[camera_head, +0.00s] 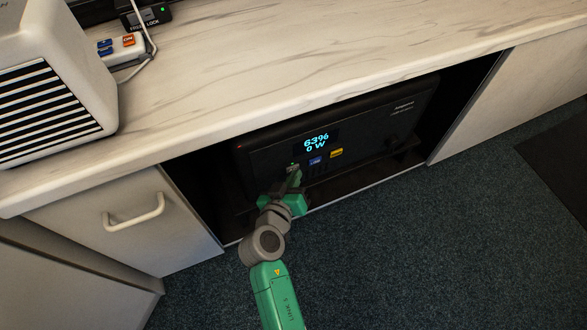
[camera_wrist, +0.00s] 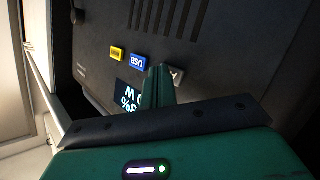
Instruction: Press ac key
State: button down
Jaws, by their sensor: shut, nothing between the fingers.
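A black power unit (camera_head: 270,158) sits in the open bay under the counter. Its lit display (camera_head: 316,142) reads 63% and 0 W. Below the display is a row of keys: a light grey key (camera_head: 292,168), a blue key (camera_head: 316,161) and a yellow key (camera_head: 336,153). In the wrist view, the blue key (camera_wrist: 138,61) reads USB, and the grey key (camera_wrist: 177,74) is partly hidden by my fingers, its label not fully readable. My gripper (camera_wrist: 160,76) is shut and empty, its fingertips right beside the grey key. Whether they touch it, I cannot tell.
The counter (camera_head: 330,70) overhangs the bay. A drawer front with a handle (camera_head: 134,212) is left of the bay, and a pale panel (camera_head: 500,100) is right. Carpet (camera_head: 420,240) in front is clear.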

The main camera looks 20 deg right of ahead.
jog(key=shift+s, duration=0.1)
dwell(0.4)
jog(key=shift+s, duration=0.7)
jog(key=s+p, duration=0.1)
jog(key=s, duration=0.4)
jog(key=shift+d+p, duration=0.2)
jog(key=shift+p, duration=0.2)
